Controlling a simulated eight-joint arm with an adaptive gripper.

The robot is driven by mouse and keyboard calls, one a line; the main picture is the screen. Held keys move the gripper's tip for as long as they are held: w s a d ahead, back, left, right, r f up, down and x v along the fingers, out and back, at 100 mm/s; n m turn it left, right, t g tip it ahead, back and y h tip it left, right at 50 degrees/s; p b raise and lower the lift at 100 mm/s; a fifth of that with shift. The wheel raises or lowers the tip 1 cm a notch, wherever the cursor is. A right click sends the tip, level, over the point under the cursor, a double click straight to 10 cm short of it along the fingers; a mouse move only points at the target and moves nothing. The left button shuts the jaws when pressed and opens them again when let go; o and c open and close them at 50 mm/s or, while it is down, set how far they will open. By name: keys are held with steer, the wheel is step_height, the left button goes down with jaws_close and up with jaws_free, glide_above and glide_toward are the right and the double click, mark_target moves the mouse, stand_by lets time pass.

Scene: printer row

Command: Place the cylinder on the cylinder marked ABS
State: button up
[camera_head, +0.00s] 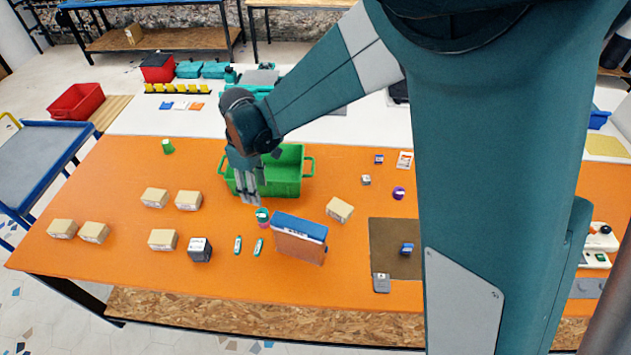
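A small teal cylinder (262,214) with a pale mark stands on the orange table in front of the green crate, with a pinkish part showing below it; I cannot tell if this is a second cylinder. A green cylinder (168,146) stands alone at the back left. A purple cylinder (399,193) stands at the right. No ABS lettering is readable on any of them. My gripper (250,202) points down in front of the green crate, just left of and above the teal cylinder in the picture. Its fingers look empty, but their gap is unclear.
The green crate (309,168) is behind my gripper. A blue-topped box (300,240) stands right of the teal cylinder. Two small teal-and-white items (259,246), a dark box (200,250) and several tan boxes (162,240) lie around. The table's left back is mostly clear.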

steer(key=s+d+r+m+t+y, duration=0.15)
steer(key=d+r+m, duration=0.25)
steer(key=d+r, duration=0.65)
steer(key=s+d+r+m+t, duration=0.2)
steer(key=d+r+m, duration=0.3)
steer(key=d, duration=1)
steer(key=s+d+r+m+t, duration=0.1)
steer(key=s+d+m+t, duration=0.1)
steer(key=s+d, duration=0.5)
steer(key=s+d+r+m+t+h, duration=0.1)
steer(key=s+d+m, duration=0.3)
steer(key=d, duration=0.8)
steer(key=s+r, duration=0.1)
steer(key=s, duration=0.1)
steer(key=shift+s+d+r+m+t, duration=0.2)
steer(key=shift+s+d+m+t, duration=0.05)
steer(key=shift+s+m+t, duration=0.15)
